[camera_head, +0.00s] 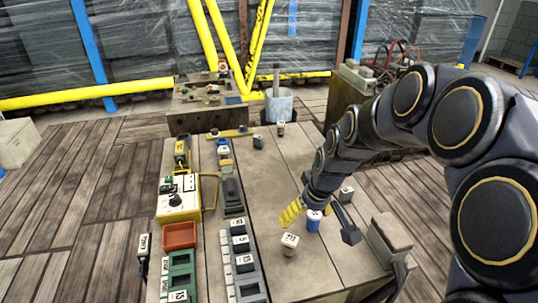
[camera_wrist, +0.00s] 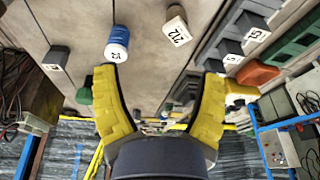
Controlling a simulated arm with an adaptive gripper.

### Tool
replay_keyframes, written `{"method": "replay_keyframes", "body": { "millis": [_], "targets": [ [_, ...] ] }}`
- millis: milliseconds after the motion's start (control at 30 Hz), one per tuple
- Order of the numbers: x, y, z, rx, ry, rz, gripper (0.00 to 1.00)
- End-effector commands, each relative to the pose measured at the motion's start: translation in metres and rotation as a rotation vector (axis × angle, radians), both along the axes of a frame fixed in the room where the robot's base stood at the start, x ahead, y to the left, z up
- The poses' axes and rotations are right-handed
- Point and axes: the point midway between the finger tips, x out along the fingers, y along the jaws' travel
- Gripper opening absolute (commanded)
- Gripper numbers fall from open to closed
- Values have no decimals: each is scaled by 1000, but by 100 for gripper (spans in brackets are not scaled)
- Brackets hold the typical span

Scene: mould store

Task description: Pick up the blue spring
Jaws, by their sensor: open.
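The blue spring, which I take to be the blue cylinder with a white labelled end (camera_head: 314,219), stands on the long table at the right. In the wrist view, the blue spring (camera_wrist: 117,38) is just beyond the tip of the left-hand yellow finger, left of the middle of the gap. Whether a finger touches the spring I cannot tell.
A cream block (camera_head: 289,245), labelled 212 in the wrist view (camera_wrist: 176,27), stands close beside the spring. A dark block (camera_head: 346,194) is on its other side. Trays and labelled parts (camera_head: 240,262) line the left. The table's middle is clear.

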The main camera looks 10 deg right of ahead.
Motion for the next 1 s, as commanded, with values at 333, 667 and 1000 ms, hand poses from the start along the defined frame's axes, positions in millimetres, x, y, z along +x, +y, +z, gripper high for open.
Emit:
{"method": "replay_keyframes", "body": {
  "millis": [333, 667, 1000],
  "targets": [
    [53, -53, -36, -31, -115, -32, 70],
    [62, -52, -64, -31, -115, -30, 70],
    [74, -53, -106, -32, -113, -30, 70]
  ]
}}
